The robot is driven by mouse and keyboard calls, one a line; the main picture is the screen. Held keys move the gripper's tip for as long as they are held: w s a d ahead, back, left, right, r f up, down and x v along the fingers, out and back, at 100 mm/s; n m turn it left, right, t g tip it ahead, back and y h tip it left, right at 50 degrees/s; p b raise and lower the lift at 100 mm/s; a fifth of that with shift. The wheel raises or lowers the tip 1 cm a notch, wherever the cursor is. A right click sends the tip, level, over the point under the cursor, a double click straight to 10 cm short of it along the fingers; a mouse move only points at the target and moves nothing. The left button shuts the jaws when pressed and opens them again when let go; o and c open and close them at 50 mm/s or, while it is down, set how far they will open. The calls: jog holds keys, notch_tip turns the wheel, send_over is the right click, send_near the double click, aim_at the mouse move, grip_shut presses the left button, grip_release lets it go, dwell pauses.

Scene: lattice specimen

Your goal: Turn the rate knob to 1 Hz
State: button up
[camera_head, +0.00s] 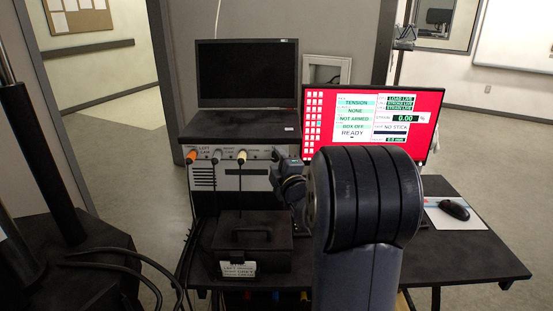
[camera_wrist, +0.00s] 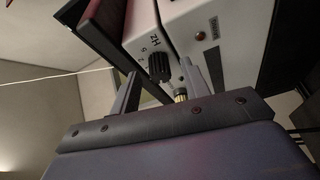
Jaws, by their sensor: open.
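The rate knob (camera_wrist: 158,66) is a black ribbed knob on a pale panel, beside the letters "HZ". In the wrist view it appears between the tips of my open gripper (camera_wrist: 160,71). I cannot tell whether either finger touches it. The knob's pointer and setting are not readable. In the head view my gripper (camera_head: 282,165) is at the right end of the pale front panel (camera_head: 228,178). My gripper and arm largely cover that end of the panel.
A brass-coloured connector (camera_wrist: 180,95) sits close to the right finger, and a red-brown round part (camera_wrist: 200,36) is on the panel. Orange (camera_head: 191,157) and cream (camera_head: 241,158) plugs are left of my gripper. A black case (camera_head: 250,255) stands below. A red-bordered monitor (camera_head: 425,120) stands right.

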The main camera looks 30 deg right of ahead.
jog(key=shift+w, duration=0.5)
grip_shut()
